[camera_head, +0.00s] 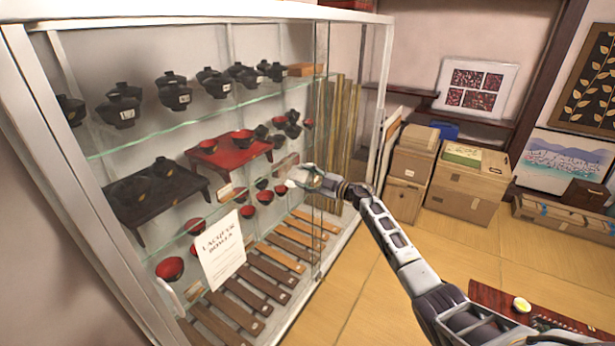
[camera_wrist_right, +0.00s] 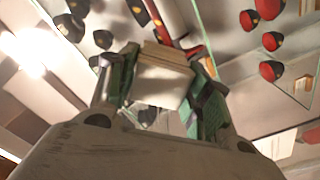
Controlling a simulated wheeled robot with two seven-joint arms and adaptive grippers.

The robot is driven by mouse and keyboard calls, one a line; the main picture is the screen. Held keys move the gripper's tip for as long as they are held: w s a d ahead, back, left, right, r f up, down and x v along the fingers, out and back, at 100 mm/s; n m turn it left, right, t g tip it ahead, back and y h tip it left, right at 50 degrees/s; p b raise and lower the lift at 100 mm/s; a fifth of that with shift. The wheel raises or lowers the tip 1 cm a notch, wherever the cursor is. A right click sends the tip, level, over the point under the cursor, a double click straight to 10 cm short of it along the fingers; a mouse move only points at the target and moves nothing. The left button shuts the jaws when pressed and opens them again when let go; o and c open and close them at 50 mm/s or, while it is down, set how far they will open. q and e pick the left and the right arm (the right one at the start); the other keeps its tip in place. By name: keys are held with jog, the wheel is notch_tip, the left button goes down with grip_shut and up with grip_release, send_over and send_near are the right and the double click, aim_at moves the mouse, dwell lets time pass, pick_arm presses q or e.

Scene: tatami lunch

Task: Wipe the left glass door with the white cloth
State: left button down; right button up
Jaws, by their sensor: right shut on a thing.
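The display cabinet's left glass door (camera_head: 262,190) covers the left and middle of the head view, with a white "Lacquer Bowls" sign (camera_head: 220,250) low on it. My right gripper (camera_head: 297,178) is at the door's right part, near the upright glass edge. I cannot tell whether it touches the glass. In the right wrist view, my right gripper (camera_wrist_right: 163,95) is shut on the folded white cloth (camera_wrist_right: 162,84), which sits between the green-lined fingers and faces the glass. In the head view the cloth is mostly hidden by the gripper. My left gripper is not in view.
Behind the glass are black lidded bowls (camera_head: 122,105), a red stand (camera_head: 228,150) and several wooden slats (camera_head: 262,268). Cardboard boxes (camera_head: 465,185) stand at the back right. A red tray (camera_head: 492,298) lies at the lower right. The tatami floor between is clear.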

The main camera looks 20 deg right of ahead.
aim_at(301, 182)
jog(key=shift+a, duration=0.15)
jog(key=shift+s+a+p, duration=0.45)
jog(key=shift+a+p, duration=0.05)
jog(key=shift+p, duration=0.5)
jog(key=shift+s+a+p, duration=0.6)
jog(key=shift+a+p, duration=0.1)
jog(key=shift+a, duration=0.05)
jog(key=shift+s+a, duration=1.05)
jog(key=shift+a, duration=0.3)
jog(key=shift+a, duration=0.1)
jog(key=shift+s+a, duration=1.05)
jog(key=shift+a, duration=0.2)
